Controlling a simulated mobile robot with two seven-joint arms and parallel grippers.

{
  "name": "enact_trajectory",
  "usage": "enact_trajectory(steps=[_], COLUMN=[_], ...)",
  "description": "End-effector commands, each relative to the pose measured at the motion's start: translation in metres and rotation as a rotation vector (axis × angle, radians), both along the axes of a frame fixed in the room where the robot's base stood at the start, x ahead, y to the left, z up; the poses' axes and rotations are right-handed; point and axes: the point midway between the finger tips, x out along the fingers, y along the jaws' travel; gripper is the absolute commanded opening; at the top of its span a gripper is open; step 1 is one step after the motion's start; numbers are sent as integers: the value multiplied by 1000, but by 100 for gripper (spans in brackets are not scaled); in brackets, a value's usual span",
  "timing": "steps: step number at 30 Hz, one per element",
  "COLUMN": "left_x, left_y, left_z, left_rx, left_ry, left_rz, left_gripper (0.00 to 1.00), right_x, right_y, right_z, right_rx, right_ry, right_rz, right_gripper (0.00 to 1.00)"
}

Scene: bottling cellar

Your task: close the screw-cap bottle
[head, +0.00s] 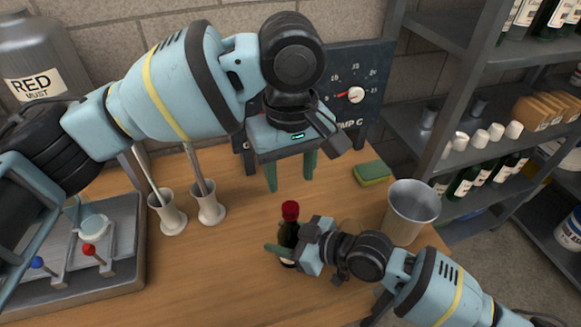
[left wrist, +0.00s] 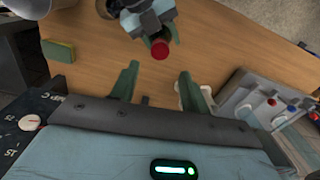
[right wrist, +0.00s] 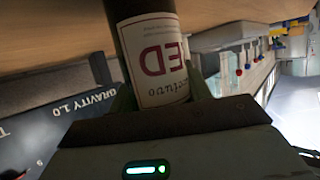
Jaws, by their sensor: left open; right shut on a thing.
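The dark green bottle (head: 288,234) stands upright on the wooden table with a red cap (head: 290,210) on top of its neck. I cannot tell whether the cap is tight. My right gripper (head: 284,252) is shut on the bottle's body from the right. Its fingers flank the cream label (right wrist: 158,62) in the right wrist view. My left gripper (head: 290,184) is open and empty, pointing down, above and behind the cap in the head view. In the left wrist view the cap (left wrist: 160,49) shows beyond the gap between its fingers.
A grey metal bucket (head: 410,211) stands right of the bottle, with a green-yellow sponge (head: 373,173) behind it. Two white holders (head: 170,216) with rods stand left. A dial panel (head: 372,72) is at the back, a valve unit (head: 130,262) at far left. Front table is clear.

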Motion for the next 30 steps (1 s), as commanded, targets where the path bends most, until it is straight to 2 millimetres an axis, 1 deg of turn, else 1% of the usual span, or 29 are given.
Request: enact_trajectory(steps=[3, 6, 9, 23, 26, 30], left_x=[0, 0, 0, 0, 0, 0], left_y=[0, 0, 0, 0, 0, 0], left_z=[1, 2, 2, 0, -6, -24], left_rx=[0, 0, 0, 0, 1, 1], left_ry=[0, 0, 0, 0, 1, 2], left_rz=[140, 225, 275, 298, 298, 298], left_gripper=[46, 46, 46, 46, 46, 46], right_x=[0, 0, 0, 0, 0, 0], right_y=[0, 0, 0, 0, 0, 0], right_z=[0, 0, 0, 0, 0, 0], right_rx=[0, 0, 0, 0, 0, 0], right_ry=[0, 0, 0, 0, 0, 0], right_rz=[0, 0, 0, 0, 0, 0], right_gripper=[0, 0, 0, 0, 0, 0])
